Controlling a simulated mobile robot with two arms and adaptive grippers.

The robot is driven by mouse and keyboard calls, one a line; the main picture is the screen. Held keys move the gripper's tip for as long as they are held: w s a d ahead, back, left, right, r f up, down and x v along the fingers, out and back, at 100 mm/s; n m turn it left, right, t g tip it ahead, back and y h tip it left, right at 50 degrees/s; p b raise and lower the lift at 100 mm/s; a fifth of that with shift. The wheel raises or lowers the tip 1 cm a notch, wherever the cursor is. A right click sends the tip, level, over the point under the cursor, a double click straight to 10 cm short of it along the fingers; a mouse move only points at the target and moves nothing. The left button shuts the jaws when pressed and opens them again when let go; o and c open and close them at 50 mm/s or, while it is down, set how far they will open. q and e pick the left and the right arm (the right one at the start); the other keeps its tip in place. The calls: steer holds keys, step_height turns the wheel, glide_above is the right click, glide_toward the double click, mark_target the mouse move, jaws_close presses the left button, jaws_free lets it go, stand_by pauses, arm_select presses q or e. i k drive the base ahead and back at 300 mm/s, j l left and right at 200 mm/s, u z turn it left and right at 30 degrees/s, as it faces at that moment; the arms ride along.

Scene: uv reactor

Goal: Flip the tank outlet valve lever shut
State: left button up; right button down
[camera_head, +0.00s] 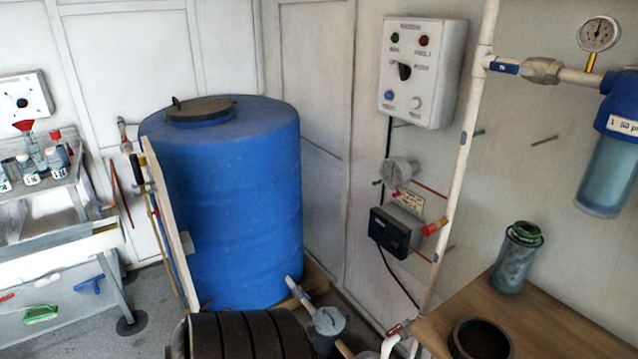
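The large blue tank (225,200) stands in the corner, with a dark lid (200,110) on top. A pale outlet pipe (297,291) leaves its lower right side and runs toward a grey fitting (328,322). I cannot make out a valve lever clearly on this outlet; the area is small and low in the view. A small red part (399,328) shows by a white pipe elbow farther right, and I cannot tell whether it is a lever. Neither of my grippers is in view.
A black ribbed rounded object (245,336) fills the bottom middle, in front of the tank. A wooden bench (545,325) with a green-topped canister (517,258) is at right. A control box (422,72) hangs on the wall. A bench with bottles (55,155) is at left.

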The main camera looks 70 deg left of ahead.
mark_target(306, 295)
steer(key=u, duration=0.45)
steer(key=j+u, duration=0.1)
steer(key=u, duration=0.75)
steer(key=j+u, duration=0.1)
steer(key=u, duration=0.35)
